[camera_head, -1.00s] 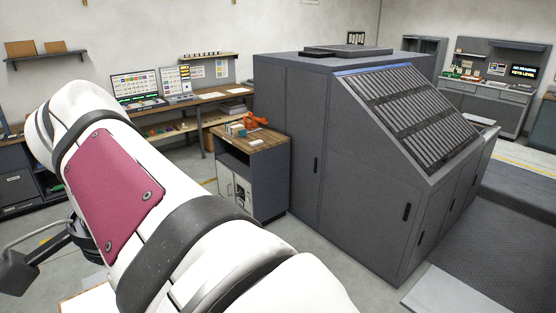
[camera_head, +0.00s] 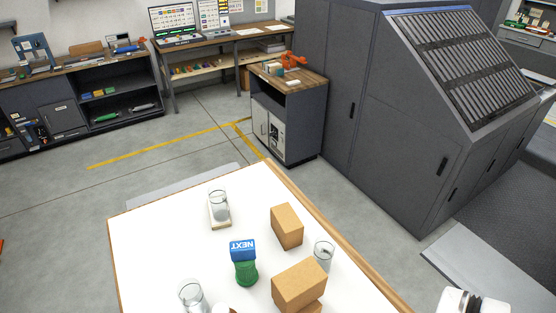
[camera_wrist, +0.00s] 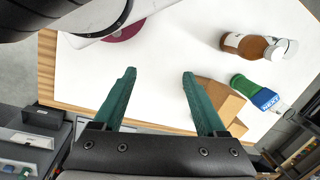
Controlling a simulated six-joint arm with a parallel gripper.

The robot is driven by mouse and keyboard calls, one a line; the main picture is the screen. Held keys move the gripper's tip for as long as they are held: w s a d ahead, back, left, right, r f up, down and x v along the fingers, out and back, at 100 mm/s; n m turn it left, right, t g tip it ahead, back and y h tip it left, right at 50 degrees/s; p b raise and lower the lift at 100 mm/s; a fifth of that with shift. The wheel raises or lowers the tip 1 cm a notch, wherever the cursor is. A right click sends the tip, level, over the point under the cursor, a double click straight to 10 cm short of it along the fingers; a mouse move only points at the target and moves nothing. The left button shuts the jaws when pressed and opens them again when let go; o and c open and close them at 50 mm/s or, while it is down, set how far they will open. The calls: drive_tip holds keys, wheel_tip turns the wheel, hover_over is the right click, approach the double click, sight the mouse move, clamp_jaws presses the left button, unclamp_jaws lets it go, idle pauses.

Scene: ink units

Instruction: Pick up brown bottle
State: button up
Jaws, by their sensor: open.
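The brown bottle (camera_wrist: 255,46), with a pale label, is on the white tabletop in the upper right of the wrist view. A clear glass beside it partly overlaps its right end. My gripper (camera_wrist: 159,73) shows green fingers spread apart with nothing between them. The bottle is beyond the fingertips, to the right and apart from them. In the head view only a small part of what may be the bottle shows at the bottom edge, and my gripper is out of view.
The white tabletop (camera_head: 160,240) is bare at left. In the wrist view, boxes lie behind my right finger.

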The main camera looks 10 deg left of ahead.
drive_tip(key=w+a+f+n+t+h, duration=0.3)
drive_tip(key=a+n+h, duration=0.8)
drive_tip(key=n, duration=1.1)
drive_tip(key=s+a+f+n+t+y, duration=0.1)
drive_tip(key=s+a+n+t+y, duration=0.15)
drive_tip(key=a+n+t, duration=0.4)
drive_tip(key=s+a+n+t+y, duration=0.2)
drive_tip(key=a+n+t+y, duration=0.15)
drive_tip(key=a+n, duration=0.6)
drive_tip(key=shift+n+y, duration=0.4)
drive_tip(key=shift+n, duration=0.3)
drive_tip(key=x, duration=0.5)
drive_tip(key=d+x, duration=0.1)
drive_tip(key=x, duration=0.4)
drive_tip(key=f+x, duration=0.1)
drive_tip(key=x, duration=0.4)
drive_tip(key=shift+s+d, duration=0.3)
drive_tip(key=shift+s, duration=0.1)
clamp_jaws()
drive_tip(key=shift+r, duration=0.1)
